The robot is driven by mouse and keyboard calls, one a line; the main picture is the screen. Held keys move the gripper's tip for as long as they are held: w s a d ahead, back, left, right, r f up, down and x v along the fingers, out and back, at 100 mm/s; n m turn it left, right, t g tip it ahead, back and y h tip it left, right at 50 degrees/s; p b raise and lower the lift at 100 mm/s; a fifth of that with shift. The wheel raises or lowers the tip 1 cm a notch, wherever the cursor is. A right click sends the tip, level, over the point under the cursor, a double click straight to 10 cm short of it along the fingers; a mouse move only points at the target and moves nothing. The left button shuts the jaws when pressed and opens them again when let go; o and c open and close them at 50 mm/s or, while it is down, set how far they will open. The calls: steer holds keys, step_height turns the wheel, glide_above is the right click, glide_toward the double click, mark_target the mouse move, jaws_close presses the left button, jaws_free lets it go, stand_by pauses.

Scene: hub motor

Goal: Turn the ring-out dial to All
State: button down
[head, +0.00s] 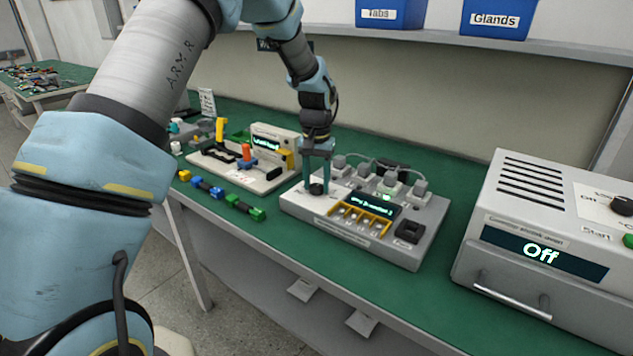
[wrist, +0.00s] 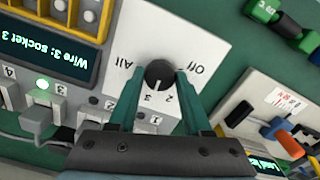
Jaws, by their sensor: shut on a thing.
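The ring-out dial (wrist: 159,72) is a round black knob on a white plate in the wrist view. Labels All, Off, 1, 2 and 3 surround it, upside down in this view. My gripper (wrist: 160,80) is shut on the dial, one green finger on each side. I cannot tell which label the dial points to. In the head view the dial (head: 317,188) sits on the left end of the grey test unit (head: 401,250), under my gripper (head: 318,180). The unit's display (wrist: 45,50) reads "Wire 3: socket 3".
Several grey plugs with cables (head: 390,184) stand at the unit's back. A fixture (head: 265,184) with coloured handles is to its left. Coloured connectors (head: 244,208) lie along the front edge. A large box reading Off (head: 530,215) stands at right, with green mat between.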

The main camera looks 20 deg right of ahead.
mark_target(316, 186)
steer(key=m, duration=0.4)
steer(key=shift+m, duration=0.3)
steer(key=m+p, duration=0.1)
steer(key=m, duration=0.2)
steer(key=shift+m, duration=0.4)
steer(key=m+p, duration=0.1)
steer(key=m, duration=0.3)
steer(key=shift+r, duration=0.1)
steer(key=shift+m+p, duration=0.65)
steer(key=shift+m, duration=1.35)
steer(key=shift+c, duration=1.7)
jaws_free()
step_height(316, 186, up, 11)
steer(key=b, duration=0.2)
steer(key=shift+f, duration=0.2)
